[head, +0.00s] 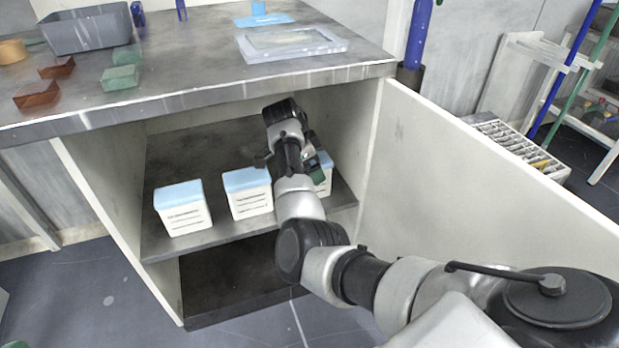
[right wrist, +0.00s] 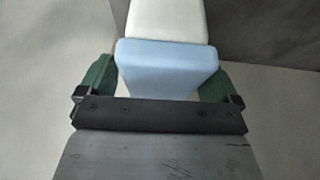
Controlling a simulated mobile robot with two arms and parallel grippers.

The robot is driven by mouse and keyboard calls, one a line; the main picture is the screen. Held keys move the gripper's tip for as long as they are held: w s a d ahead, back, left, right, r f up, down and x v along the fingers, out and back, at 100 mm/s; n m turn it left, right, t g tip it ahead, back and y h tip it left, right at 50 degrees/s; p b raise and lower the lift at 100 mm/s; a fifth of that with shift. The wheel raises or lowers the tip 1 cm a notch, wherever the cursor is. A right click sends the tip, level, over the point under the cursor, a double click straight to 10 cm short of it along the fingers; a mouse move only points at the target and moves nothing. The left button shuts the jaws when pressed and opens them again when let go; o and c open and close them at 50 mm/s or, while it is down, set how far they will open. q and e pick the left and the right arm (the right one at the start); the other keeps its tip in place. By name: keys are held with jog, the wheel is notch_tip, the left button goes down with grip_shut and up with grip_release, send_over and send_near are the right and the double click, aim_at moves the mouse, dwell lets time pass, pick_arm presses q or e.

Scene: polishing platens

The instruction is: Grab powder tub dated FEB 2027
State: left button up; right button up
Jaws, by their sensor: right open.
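Three white tubs with light blue lids stand on the shelf inside the open cabinet: a left tub (head: 182,209), a middle tub (head: 248,193) and a right tub (head: 326,176). Dark print shows on the left and middle fronts, too small to read. The right tub is partly hidden behind my right gripper (head: 312,168), so its label is not seen. In the right wrist view, my gripper (right wrist: 155,80) is open, its green fingers on either side of a blue-lidded tub (right wrist: 165,60), with gaps visible. My left gripper is not in view.
The shelf (head: 160,246) sits under a worktop (head: 200,88) whose edge hangs above my arm. The open cabinet door (head: 440,165) stands close on the right. A grey bin (head: 88,32), colored blocks and a clear tray (head: 290,43) are on top.

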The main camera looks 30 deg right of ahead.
dwell(0.4)
grip_shut()
dwell(0.4)
